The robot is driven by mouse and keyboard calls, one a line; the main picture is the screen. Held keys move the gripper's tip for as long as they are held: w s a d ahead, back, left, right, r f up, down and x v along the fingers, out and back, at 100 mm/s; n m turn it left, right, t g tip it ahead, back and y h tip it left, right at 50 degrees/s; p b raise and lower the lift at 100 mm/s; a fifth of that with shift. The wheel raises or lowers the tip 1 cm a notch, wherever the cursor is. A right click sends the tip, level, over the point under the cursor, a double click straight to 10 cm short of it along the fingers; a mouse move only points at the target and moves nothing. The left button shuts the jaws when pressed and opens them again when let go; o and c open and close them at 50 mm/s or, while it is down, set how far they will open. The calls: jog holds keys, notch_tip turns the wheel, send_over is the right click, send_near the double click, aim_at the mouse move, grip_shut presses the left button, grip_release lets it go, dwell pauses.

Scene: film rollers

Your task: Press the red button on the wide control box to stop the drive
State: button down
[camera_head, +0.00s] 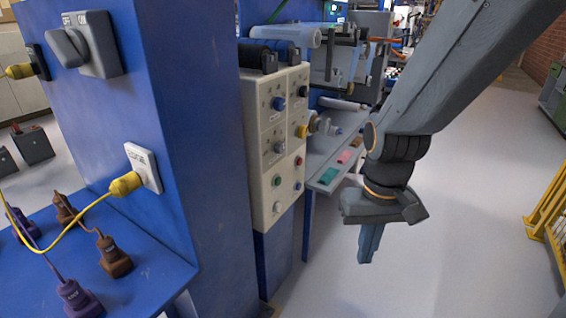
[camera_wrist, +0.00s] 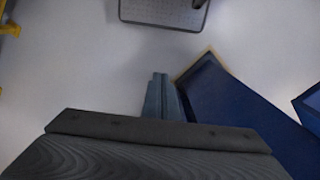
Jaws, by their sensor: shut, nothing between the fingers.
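The wide control box (camera_head: 264,150) is a cream panel with two columns of knobs and buttons, fixed to a blue machine in the middle of the head view. A small red button (camera_head: 299,161) sits in its right column, lower half. A green button (camera_head: 277,180) is lower left of it. My gripper (camera_head: 366,258) hangs pointing down, to the right of the box and lower than the red button, clear of it. Its fingers are together and empty. The wrist view shows the closed fingers (camera_wrist: 161,84) over the floor; the box is not seen there.
Blue machine panels (camera_head: 195,130) stand left of the box. A shelf (camera_head: 322,172) with coloured pieces lies behind it. Plugs with cords (camera_head: 115,256) lie on a blue bench at left. Grey floor (camera_head: 440,270) around my gripper is open. A yellow barrier (camera_head: 548,215) is far right.

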aim_at(300, 162)
jog(key=w+d+f+m+t+y+b, duration=0.1)
jog(key=w+t, duration=0.5)
jog(key=w, duration=0.8)
jog(key=w+d+f+m+t+y+b, duration=0.1)
jog(key=w+f+t+b, duration=0.4)
jog(key=w, duration=1)
jog(key=w+d+f+m+t+y+b, duration=0.1)
jog(key=w+f+t, duration=0.5)
jog(key=w, duration=0.9)
jog(key=d+m+t+b, duration=0.1)
jog(key=m+t+b, duration=0.1)
jog(key=shift+m, duration=0.3)
jog(key=shift+w+b, duration=0.1)
jog(key=shift+b, duration=0.2)
jog(key=w+a+b, duration=0.2)
jog(key=w+a, duration=0.3)
jog(key=a, duration=0.2)
jog(key=shift+w+a, duration=0.1)
jog(key=shift+a, duration=0.15)
jog(key=shift+w+a, duration=0.2)
